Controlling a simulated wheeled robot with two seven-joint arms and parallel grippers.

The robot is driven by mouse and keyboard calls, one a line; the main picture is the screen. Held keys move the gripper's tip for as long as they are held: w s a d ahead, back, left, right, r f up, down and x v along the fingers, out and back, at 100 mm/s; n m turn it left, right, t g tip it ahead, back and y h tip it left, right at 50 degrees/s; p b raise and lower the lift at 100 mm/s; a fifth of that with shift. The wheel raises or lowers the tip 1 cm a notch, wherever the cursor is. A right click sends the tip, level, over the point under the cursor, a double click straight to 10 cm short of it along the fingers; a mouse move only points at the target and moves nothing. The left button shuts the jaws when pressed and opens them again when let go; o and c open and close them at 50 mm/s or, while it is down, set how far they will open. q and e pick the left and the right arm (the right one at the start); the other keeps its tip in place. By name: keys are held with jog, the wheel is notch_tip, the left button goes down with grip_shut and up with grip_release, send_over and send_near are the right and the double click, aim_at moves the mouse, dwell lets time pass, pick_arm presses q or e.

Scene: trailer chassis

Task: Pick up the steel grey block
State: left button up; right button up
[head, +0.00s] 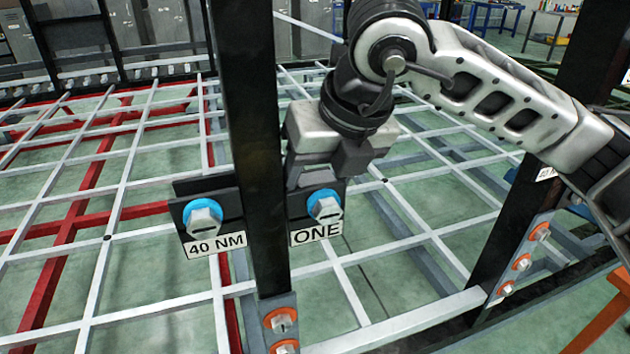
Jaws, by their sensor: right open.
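My right gripper (328,168) hangs from the arm that comes in from the right, pointing down, just right of the black upright post (255,130). Its jaws are open, one finger beside the post and the other further right. The fingertips are just above and behind the dark bracket plate that carries a bolt with a blue washer (324,205) and the label "ONE" (316,233). I cannot make out a separate steel grey block; it may be hidden by the gripper, post or bracket. My left gripper is not in view.
A second blue-washer bolt (203,217) sits left of the post above a "40 NM" label (216,246). Orange-washer bolts (281,320) are lower on the post. A right black post (530,190) and a light grey bar grid (130,170) with red beams (60,235) surround the area.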

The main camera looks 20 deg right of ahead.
jog(key=c, duration=0.8)
